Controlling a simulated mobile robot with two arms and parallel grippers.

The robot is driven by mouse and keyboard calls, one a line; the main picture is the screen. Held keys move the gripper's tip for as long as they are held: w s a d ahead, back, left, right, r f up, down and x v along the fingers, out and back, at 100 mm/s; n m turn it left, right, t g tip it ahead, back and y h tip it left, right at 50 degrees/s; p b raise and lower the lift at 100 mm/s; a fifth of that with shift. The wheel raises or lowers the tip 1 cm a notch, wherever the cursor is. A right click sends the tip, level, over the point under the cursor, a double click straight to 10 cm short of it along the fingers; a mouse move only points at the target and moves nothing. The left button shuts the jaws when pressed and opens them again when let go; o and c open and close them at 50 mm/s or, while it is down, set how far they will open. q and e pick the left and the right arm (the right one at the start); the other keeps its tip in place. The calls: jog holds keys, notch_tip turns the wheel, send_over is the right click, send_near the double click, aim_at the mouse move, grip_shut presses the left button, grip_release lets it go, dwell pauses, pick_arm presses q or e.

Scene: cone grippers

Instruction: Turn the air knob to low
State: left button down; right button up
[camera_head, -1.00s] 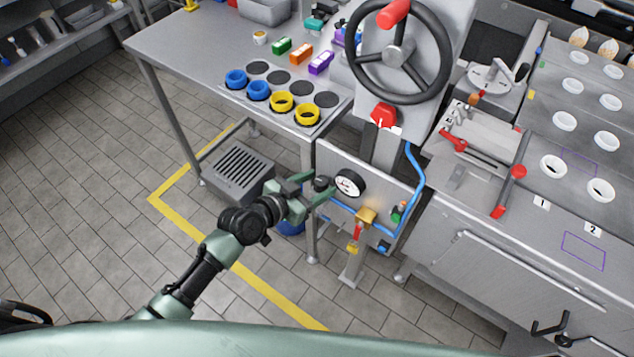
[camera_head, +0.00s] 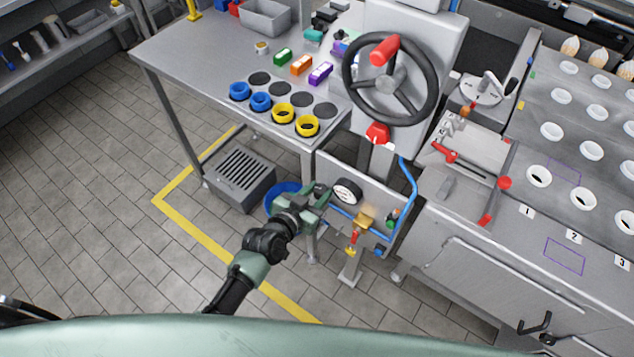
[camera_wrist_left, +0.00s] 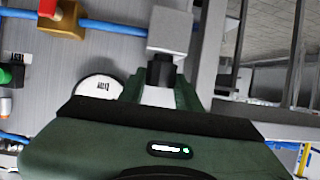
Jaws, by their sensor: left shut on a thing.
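My left gripper (camera_head: 320,194) is at the left end of the metal panel, just left of the round white pressure gauge (camera_head: 347,192). It is shut on a small black knob, which I take as the air knob. In the left wrist view this knob (camera_wrist_left: 161,72) sits between the two green fingers, in front of a grey block (camera_wrist_left: 171,28). The gauge is partly hidden there behind the gripper body. In the head view the fingers hide the knob, and I cannot read its setting. My right gripper is not in view.
A blue air hose (camera_head: 413,190) runs along the panel. A brass valve with a red handle (camera_head: 352,238) and a green button (camera_head: 392,219) are close by on the right. A table leg (camera_head: 309,225) and a blue bucket (camera_head: 283,190) are close to the gripper.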

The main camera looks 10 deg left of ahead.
pick_arm(q)
jog(key=shift+d+r+n+t+y+p, duration=0.1)
jog(key=shift+r+n+t+y+p, duration=0.25)
jog(key=shift+n+y+p, duration=0.4)
jog(key=shift+f+n+y, duration=0.25)
jog(key=shift+n+y, duration=0.1)
jog(key=shift+y, duration=0.1)
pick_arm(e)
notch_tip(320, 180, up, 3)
pick_arm(q)
jog(key=c, duration=1)
grip_release()
jog(key=shift+s+f, duration=0.1)
